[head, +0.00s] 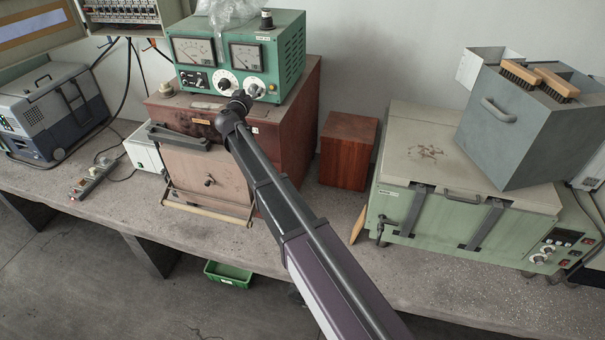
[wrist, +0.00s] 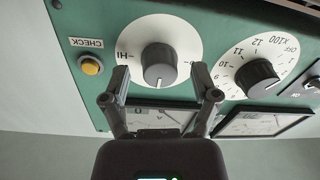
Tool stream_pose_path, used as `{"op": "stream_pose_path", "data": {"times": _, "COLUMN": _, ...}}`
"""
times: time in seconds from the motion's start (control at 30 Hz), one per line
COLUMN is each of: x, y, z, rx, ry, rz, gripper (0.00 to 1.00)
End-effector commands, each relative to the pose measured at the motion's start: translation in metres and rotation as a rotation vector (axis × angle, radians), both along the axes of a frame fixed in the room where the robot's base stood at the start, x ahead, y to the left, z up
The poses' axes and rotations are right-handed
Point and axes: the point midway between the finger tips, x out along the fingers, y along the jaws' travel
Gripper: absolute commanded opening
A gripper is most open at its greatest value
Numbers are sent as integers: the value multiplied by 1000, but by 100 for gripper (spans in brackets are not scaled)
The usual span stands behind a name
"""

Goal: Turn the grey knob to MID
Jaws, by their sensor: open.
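The grey knob (wrist: 159,65) sits on a white round dial plate (wrist: 190,38) on the green instrument's panel; the wrist view shows the panel upside down. "HI" is readable left of the knob; no MID label is visible. A small pale mark shows near the knob's lower edge in that view. My gripper (wrist: 160,76) is open, one finger on each side of the knob, with gaps visible on both sides. In the head view, my gripper (head: 243,96) is in front of the green instrument (head: 290,50) and partly covers this dial (head: 256,84).
A second dark knob (wrist: 257,78) on a numbered dial is close beside my right finger in the wrist view. A yellow CHECK button (wrist: 90,66) is on the other side. Meters (head: 194,50) are above the dials. The instrument stands on a dark red furnace-like box (head: 300,120).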

Motion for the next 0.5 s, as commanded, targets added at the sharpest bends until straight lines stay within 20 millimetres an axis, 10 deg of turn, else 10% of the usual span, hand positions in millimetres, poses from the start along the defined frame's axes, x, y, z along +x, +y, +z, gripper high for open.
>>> {"op": "stream_pose_path", "data": {"times": 0.5, "x": -69, "y": 21, "z": 0, "rx": 15, "ry": -6, "rz": 1, "gripper": 78}}
